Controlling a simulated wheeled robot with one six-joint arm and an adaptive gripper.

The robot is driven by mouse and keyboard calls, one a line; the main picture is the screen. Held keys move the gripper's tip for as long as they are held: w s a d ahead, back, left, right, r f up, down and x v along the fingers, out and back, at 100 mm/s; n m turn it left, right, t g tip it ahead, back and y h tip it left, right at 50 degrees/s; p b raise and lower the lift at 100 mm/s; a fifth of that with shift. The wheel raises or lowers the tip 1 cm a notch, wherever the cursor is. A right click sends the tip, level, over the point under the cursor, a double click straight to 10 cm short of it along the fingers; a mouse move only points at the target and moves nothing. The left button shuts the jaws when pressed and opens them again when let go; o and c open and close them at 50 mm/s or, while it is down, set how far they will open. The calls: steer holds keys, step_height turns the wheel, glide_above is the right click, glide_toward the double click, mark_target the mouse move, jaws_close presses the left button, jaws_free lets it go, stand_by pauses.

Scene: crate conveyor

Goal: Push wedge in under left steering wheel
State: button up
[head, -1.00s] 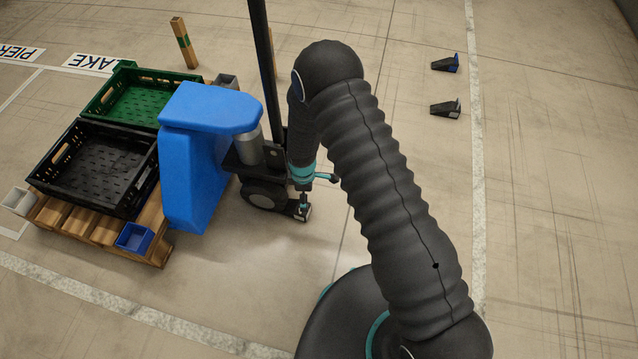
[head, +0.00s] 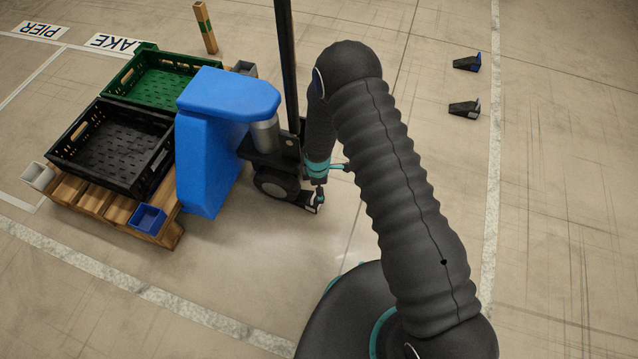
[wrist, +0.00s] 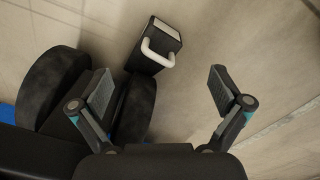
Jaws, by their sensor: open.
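The pallet truck's steering wheels show as two dark wheels in the wrist view, one at left (wrist: 50,88) and one nearer the middle (wrist: 140,105). One dark wheel (head: 276,184) shows in the head view. A dark wedge (wrist: 145,58) with a white handle (wrist: 157,52) lies on the floor by the middle wheel's upper end; whether they touch I cannot tell. My gripper (wrist: 163,90) is open and empty, its fingers spread on either side below the handle. The left finger overlaps the wheels in the picture. In the head view my gripper (head: 319,195) is small beside the wheel.
The blue truck body (head: 205,165) stands against a wooden pallet (head: 100,205) with a black crate (head: 62,160) and a green crate (head: 122,78). Two more wedges (head: 467,63) (head: 465,109) lie on the floor at right.

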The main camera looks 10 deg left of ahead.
mark_target(306, 199)
step_height(306, 199, down, 11)
steer(key=shift+w+f, duration=0.15)
steer(key=shift+f, duration=0.05)
stand_by(0.3)
